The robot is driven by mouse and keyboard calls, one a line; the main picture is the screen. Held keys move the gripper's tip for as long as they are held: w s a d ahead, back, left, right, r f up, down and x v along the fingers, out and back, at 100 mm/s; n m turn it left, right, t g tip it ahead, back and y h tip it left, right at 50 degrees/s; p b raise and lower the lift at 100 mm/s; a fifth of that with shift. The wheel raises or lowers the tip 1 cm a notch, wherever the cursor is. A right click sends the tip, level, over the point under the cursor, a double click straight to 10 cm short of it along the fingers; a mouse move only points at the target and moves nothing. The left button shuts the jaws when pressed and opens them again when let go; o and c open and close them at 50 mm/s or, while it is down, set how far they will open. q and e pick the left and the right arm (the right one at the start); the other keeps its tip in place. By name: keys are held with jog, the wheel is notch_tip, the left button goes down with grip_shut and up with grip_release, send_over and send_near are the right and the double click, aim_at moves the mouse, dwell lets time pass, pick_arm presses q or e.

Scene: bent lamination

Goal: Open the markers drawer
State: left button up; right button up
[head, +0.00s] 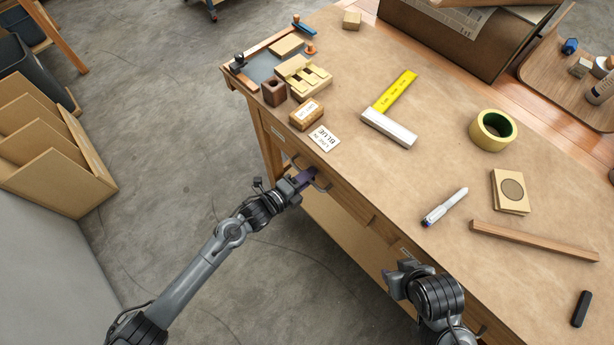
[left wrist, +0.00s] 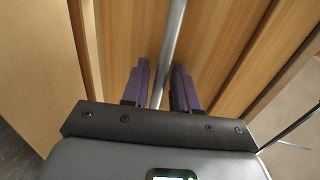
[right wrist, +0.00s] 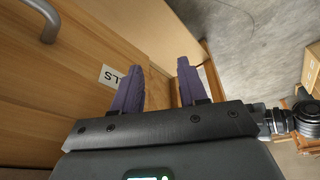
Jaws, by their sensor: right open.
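The wooden workbench (head: 442,170) has drawers along its front side. My left gripper (head: 309,178) is at the metal handle (head: 322,185) of the farther drawer. That drawer bears a small label, too small to read. I cannot see any clear gap at its front. My right gripper (right wrist: 160,85) is open and empty near the front of another drawer, whose label (right wrist: 110,77) shows the letters "LS".
Another handle (right wrist: 45,20) shows in the right wrist view. On the benchtop are a marker (head: 444,207), a yellow square (head: 392,108), a tape roll (head: 493,130), a wood strip (head: 533,241) and a "BLUE" card (head: 324,138). The floor before the bench is clear.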

pick_arm(q)
grip_shut()
